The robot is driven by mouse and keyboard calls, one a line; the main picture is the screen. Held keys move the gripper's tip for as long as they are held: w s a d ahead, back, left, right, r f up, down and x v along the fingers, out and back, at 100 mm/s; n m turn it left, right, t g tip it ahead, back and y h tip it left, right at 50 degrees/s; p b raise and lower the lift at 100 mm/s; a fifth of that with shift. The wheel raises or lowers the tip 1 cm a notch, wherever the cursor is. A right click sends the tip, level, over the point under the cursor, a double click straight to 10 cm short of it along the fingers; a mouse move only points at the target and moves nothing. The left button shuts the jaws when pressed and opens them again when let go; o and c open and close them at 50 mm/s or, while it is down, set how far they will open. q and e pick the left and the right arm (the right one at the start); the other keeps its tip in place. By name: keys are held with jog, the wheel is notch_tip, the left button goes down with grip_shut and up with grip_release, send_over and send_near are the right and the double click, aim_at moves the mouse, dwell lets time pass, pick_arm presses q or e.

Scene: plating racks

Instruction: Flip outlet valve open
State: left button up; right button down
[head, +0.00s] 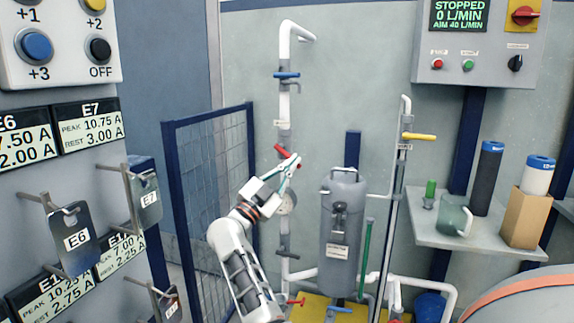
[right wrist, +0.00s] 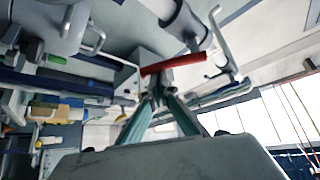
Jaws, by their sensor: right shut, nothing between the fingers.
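A red valve lever (head: 281,151) sits tilted on the white vertical pipe left of the grey canister. It also shows as a red bar in the right wrist view (right wrist: 173,64), just beyond my fingertips. My right gripper (head: 293,166) is shut and empty, with its tips at the lever; I cannot tell whether they touch it. The gripper hides part of the lever. A blue lever (head: 287,75) is higher on the same pipe, and a yellow lever (head: 420,136) is on the pipe to the right. The labels are too small to read, so I cannot tell which is the outlet valve.
The grey canister (head: 342,235) stands right of my right gripper. A blue mesh fence (head: 205,170) is to the left. A shelf (head: 475,238) with a jug and filters is at right. The control panel (head: 480,50) reads STOPPED, 0 L/MIN.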

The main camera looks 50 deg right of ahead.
pick_arm(q)
jog(key=shift+w+d+r+t+b, duration=0.35)
jog(key=shift+w+r+b, duration=0.15)
jog(key=shift+b, duration=0.3)
pick_arm(e)
jog(key=shift+w+a+f+m+g+y, duration=0.45)
jog(key=shift+m+y, duration=0.6)
jog(key=shift+m, duration=0.9)
jog(key=shift+w+a+f+m+g+y, duration=0.1)
jog(key=shift+w+f+m+g+y, duration=0.6)
jog(key=shift+m, duration=1.3)
jog(key=shift+w+a+f+m+g+y, duration=0.3)
jog(key=shift+w+m+g+y, duration=0.35)
jog(key=shift+w+m+y, duration=0.95)
jog(key=shift+s+r+m+h, duration=0.1)
jog(key=shift+s+m+h, duration=0.15)
jog(key=shift+s+m, duration=0.3)
pick_arm(q)
jog(key=shift+s, duration=0.2)
jog(key=shift+f, duration=0.15)
pick_arm(e)
notch_tip(320, 180, up, 10)
